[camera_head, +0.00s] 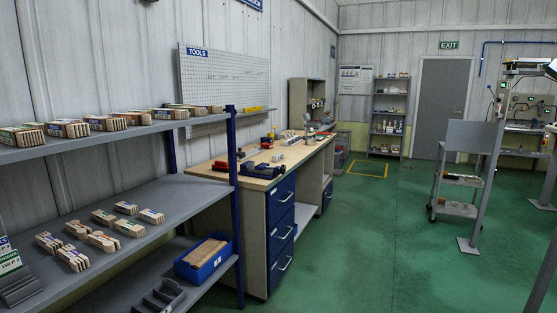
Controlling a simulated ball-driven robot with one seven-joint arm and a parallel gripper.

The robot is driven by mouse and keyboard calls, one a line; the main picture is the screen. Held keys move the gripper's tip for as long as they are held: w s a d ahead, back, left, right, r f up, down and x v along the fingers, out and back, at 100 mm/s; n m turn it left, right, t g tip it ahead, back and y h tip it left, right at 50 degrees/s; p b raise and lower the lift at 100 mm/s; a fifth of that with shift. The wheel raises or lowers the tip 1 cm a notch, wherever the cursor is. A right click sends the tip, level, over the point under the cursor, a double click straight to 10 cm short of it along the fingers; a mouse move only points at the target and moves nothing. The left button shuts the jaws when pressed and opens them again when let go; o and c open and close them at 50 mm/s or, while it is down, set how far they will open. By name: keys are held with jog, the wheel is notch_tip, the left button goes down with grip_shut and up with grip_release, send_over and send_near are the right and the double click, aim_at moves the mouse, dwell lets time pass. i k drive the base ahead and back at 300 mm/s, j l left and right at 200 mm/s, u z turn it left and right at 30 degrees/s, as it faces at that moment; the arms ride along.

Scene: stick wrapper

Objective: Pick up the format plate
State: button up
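I cannot tell for sure which item is the format plate. Several small wooden blocks with printed labels, such as this block (104,241), lie in two rows on the middle shelf (165,205) at the left. Larger bundles of wooden pieces, such as this bundle (67,129), stand in a row on the upper shelf (60,150). A dark grey slotted piece (22,288) sits at the lower left edge by green and white cards (9,262). Another dark grey slotted piece (163,295) lies lower down, partly cut off. My gripper is not in view.
A blue bin (205,268) with a flat tan piece stands on the low shelf. A workbench (233,167) with blue drawers and tools stands beyond the blue rack post (235,205). A grey trolley (459,207) stands at right. The green floor (365,235) between is clear.

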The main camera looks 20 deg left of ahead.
aim_at(277, 157)
jog(key=i, duration=4.15)
jog(key=i+l+u, duration=0.1)
jog(key=i+u, duration=0.3)
jog(key=i+l+u, duration=0.6)
jog(key=i+u, duration=0.15)
jog(key=i+l+u, duration=0.35)
jog(key=i+l, duration=0.05)
jog(key=l, duration=0.05)
